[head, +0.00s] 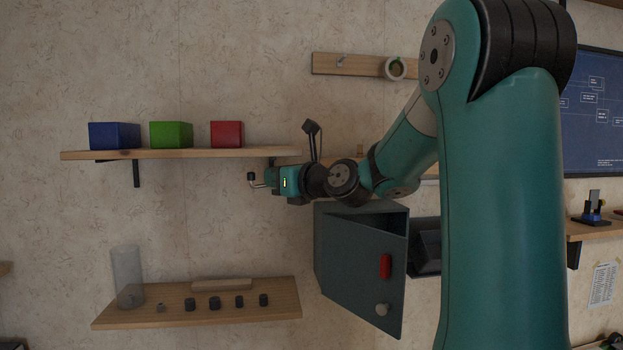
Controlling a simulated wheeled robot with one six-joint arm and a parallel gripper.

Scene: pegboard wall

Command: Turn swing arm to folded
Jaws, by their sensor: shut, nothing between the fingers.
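My gripper (268,181) points left, just under the right end of the upper shelf. It is shut with nothing between its fingers. A small bent light rod with a dark cap (251,177) shows at the fingertips; it may be the swing arm, but it is too small to be sure. I cannot tell whether the fingers touch it. Its mount and any pivot are hidden or too small to make out, so its angle is unclear.
The upper shelf (200,154) holds blue, green and red blocks. A lower shelf (200,313) holds a clear cylinder and several small dark pieces. A grey box (355,255) with a red handle is below my wrist. A wooden rail (345,64) is above.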

